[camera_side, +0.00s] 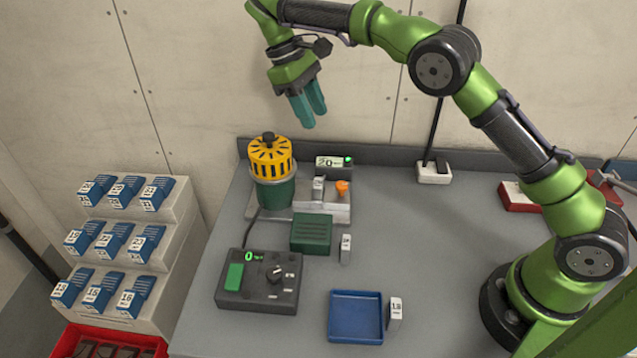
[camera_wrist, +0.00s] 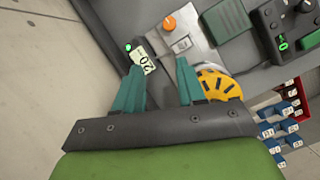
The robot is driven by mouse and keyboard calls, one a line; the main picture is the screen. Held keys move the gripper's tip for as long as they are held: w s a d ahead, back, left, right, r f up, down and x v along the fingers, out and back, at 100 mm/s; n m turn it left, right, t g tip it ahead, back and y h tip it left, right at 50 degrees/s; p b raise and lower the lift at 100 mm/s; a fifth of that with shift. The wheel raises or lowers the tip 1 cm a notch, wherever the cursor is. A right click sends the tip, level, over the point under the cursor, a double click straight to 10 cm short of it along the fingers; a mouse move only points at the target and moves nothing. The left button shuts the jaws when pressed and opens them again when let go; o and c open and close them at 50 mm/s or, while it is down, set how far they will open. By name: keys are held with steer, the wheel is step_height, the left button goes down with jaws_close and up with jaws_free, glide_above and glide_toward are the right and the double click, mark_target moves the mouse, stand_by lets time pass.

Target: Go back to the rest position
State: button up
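My gripper (camera_side: 309,108) hangs high in the air above the back of the grey bench (camera_side: 415,250), over and a little right of the yellow-topped green device (camera_side: 272,185). Its two teal fingers point down. In the wrist view my gripper (camera_wrist: 160,80) shows the fingers spread apart with nothing between them. Beyond the fingertips lie the small display reading 20 (camera_wrist: 144,62), an orange knob (camera_wrist: 169,24) and the yellow cage top (camera_wrist: 218,84).
A dark control box (camera_side: 258,280) with a green 0 display, a green ribbed block (camera_side: 311,233) and an empty-looking blue tray (camera_side: 355,316) sit on the bench. A stepped rack (camera_side: 165,240) of numbered blue pieces stands left, above a red bin (camera_side: 70,340). The wall is close behind.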

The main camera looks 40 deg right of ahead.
steer(key=s+d+r+m+t+y, duration=0.2)
steer(key=s+m+t, duration=0.2)
steer(key=s, duration=0.8)
steer(key=s+d+r+m+t+y, duration=0.2)
steer(key=s+t, duration=0.4)
steer(key=s, duration=0.7)
steer(key=shift+s+d+r+m+t, duration=0.35)
steer(key=shift+d+r+m, duration=0.3)
steer(key=shift+m, duration=0.45)
